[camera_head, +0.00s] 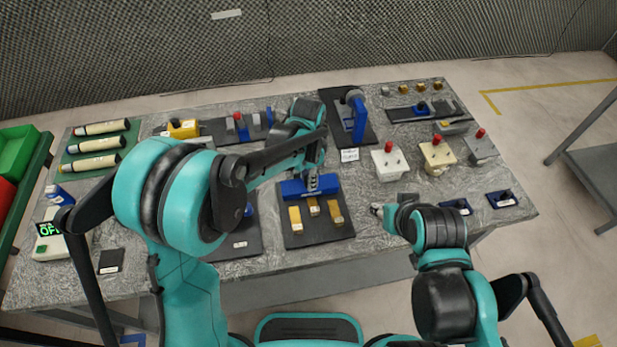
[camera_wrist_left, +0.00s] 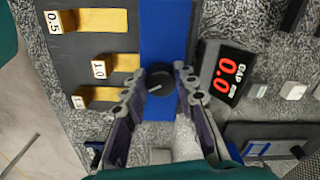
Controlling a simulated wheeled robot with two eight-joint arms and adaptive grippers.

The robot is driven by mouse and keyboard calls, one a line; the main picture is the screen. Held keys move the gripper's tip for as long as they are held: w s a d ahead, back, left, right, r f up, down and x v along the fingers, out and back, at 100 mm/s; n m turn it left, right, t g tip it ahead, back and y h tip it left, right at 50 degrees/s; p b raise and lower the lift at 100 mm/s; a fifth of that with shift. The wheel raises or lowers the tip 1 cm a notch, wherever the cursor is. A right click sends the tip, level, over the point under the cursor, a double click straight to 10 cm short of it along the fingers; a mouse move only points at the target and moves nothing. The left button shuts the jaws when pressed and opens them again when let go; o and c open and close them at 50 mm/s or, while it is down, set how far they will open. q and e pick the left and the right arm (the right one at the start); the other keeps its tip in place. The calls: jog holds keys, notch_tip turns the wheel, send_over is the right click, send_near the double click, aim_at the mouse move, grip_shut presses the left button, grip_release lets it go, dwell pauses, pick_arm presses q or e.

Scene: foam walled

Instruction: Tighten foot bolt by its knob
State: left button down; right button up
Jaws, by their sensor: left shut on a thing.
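A blue block (camera_head: 307,187) sits on a dark plate (camera_head: 300,240); in the left wrist view it is a blue bar (camera_wrist_left: 165,35). On the bar is a round black knob (camera_wrist_left: 160,84) with a white pointer line. My left gripper (camera_head: 315,182) comes down over the block from above; in the wrist view its two fingers (camera_wrist_left: 160,78) are shut on the knob, one on each side. In the head view the gripper hides the knob. A display (camera_wrist_left: 229,74) beside the bar reads GAP 0.0 in red. My right gripper (camera_head: 380,210) is over the front right of the bench; its jaws are too small to judge.
Several yellow gauge blocks (camera_head: 313,206) lie on the plate in front of the blue block; labels 0.5 and 1.0 show in the wrist view. A blue clamp fixture (camera_head: 358,118) stands behind. Boxes with red knobs (camera_head: 390,162) stand to the right.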

pick_arm(q)
jog(key=m, duration=0.4)
jog(key=shift+m, duration=0.4)
jog(key=shift+w, duration=0.1)
jog(key=c, duration=1.2)
grip_release()
jog(key=shift+r, duration=0.1)
notch_tip(320, 180, up, 12)
jog(key=shift+f, duration=0.1)
